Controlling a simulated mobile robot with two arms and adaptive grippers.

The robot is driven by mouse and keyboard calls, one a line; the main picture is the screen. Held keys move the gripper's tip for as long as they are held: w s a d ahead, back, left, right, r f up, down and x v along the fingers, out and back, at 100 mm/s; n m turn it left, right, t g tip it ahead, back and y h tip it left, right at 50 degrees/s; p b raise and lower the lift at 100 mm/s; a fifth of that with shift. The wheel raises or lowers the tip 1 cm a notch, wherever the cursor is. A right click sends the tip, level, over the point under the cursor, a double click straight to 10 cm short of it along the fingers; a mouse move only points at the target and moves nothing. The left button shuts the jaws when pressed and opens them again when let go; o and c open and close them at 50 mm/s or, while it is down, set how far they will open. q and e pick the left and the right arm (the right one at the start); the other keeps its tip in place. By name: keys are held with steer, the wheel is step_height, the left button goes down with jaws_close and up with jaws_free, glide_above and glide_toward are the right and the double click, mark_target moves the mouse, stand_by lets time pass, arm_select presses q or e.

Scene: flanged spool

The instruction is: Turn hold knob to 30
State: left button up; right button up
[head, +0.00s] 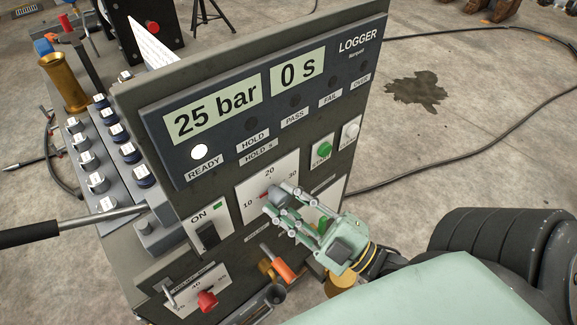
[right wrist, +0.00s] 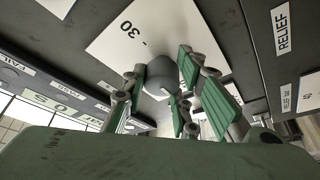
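The hold knob (head: 283,195) is a grey knob on a white dial plate (head: 247,190) marked 10, 20 and 30, under the "HOLD s" label. A small red mark shows at its left, on the 10 side. My right gripper (head: 291,212) is at the knob and partly covers it. In the right wrist view the grey knob (right wrist: 160,76) sits between the green fingers (right wrist: 161,92), with the 30 mark above it. Whether both fingers touch it is unclear. My left gripper is not in view.
The logger display (head: 213,107) reads 25 bar and 0 s, with the READY lamp (head: 199,152) lit. An ON switch (head: 207,236) is left of the dial; a green button (head: 323,149) is above right. An orange-handled lever (head: 282,266) and red knob (head: 207,300) sit below.

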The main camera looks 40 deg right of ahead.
jaws_close()
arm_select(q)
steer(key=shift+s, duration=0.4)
